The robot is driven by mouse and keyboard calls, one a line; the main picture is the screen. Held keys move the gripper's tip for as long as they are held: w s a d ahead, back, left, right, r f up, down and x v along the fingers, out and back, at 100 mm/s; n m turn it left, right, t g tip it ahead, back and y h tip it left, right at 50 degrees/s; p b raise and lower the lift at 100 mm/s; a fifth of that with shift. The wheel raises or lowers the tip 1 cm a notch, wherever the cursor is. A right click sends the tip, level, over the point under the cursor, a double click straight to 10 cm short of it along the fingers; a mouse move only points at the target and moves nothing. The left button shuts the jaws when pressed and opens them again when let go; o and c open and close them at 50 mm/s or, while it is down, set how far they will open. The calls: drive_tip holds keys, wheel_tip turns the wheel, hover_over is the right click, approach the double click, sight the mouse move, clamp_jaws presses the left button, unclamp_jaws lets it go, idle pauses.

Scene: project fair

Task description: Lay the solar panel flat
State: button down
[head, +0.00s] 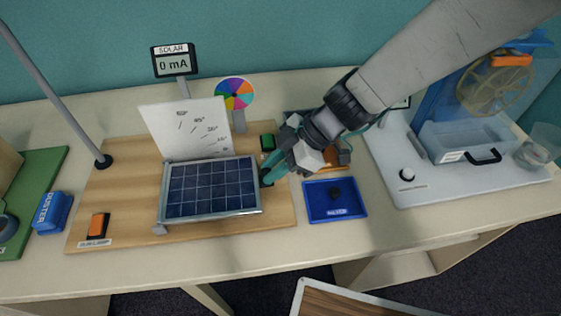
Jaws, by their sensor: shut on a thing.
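The solar panel (211,188), dark blue cells in a silver frame, sits on a wooden board (118,190) left of centre in the head view. It is carried above the board on a stand; its exact tilt is hard to tell from this angle. A white angle-scale card (188,130) stands upright behind it. My gripper (269,177) reaches in from the upper right and is shut at the panel's right edge, on a dark part there. The fingertips partly hide what they grip.
A meter (174,61) reads 0 mA behind the panel, beside a coloured disc (235,93). A lamp switch (98,226) sits front left. A blue tray (335,201) lies right of the board, near a white water-wheel base (440,185).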

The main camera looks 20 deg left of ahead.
drive_tip(key=shift+f, duration=0.15)
drive_tip(key=c, duration=1.3)
unclamp_jaws()
drive_tip(key=shift+o, duration=0.2)
drive_tip(key=v, duration=0.7)
drive_tip(key=shift+d+r, duration=0.2)
drive_tip(key=shift+r, duration=0.15)
drive_tip(key=shift+w, duration=0.1)
